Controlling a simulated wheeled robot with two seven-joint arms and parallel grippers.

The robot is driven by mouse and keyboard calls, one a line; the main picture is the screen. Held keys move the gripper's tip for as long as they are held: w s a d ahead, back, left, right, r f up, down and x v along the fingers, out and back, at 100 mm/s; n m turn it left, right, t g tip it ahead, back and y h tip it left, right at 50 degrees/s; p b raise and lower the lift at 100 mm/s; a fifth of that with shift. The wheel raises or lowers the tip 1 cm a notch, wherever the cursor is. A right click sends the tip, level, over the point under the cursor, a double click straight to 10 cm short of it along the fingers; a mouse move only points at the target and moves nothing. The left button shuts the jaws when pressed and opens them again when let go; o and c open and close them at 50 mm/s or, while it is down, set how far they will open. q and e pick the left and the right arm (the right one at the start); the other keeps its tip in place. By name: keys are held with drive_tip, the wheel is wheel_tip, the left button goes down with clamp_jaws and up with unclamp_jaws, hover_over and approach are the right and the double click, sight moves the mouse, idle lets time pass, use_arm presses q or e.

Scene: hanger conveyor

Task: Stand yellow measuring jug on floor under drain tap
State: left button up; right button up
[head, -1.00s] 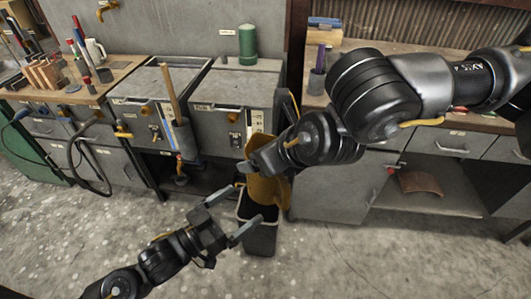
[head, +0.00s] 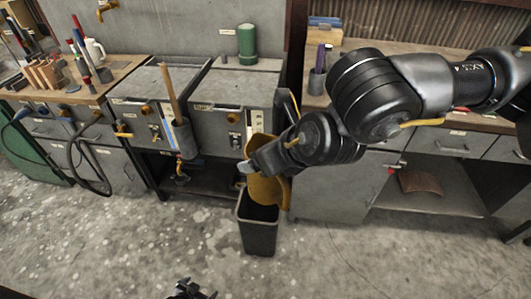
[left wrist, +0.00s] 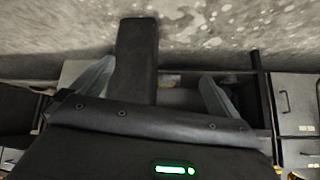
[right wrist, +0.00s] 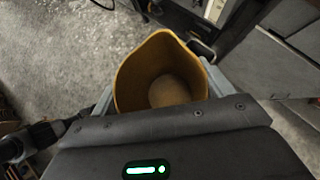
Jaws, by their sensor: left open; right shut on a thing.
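The yellow measuring jug (head: 268,190) is held by my right gripper (head: 250,168), above the floor and over a black bin. In the right wrist view I look into the jug (right wrist: 160,72), which is empty; my right gripper's fingers (right wrist: 160,92) are on either side of it. A small tap (head: 181,178) hangs below the middle tank, close above a dark low shelf; it looks like the drain tap. My left gripper (left wrist: 155,78) is open and empty in the left wrist view. Only a bit of it shows at the bottom edge of the head view (head: 193,290).
The black bin (head: 258,238) stands on the floor in front of the right tank (head: 236,95). A wooden-handled tool (head: 170,95) stands in a grey holder on the tank front. A black hose (head: 80,160) loops at left. The floor (head: 130,240) in front is clear.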

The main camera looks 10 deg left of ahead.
use_arm(q)
drive_tip(key=s+f+g, duration=0.3)
drive_tip(key=s+f, duration=0.3)
drive_tip(key=s, duration=0.6)
drive_tip(key=s+f+g+y, duration=0.1)
drive_tip(key=s+f+g, duration=0.2)
drive_tip(key=s, duration=1)
wheel_tip(320, 180, down, 3)
drive_tip(key=shift+s+d+f+n+g, duration=0.1)
drive_tip(key=shift+s+d+n+g, duration=0.2)
drive_tip(key=shift+d, duration=0.1)
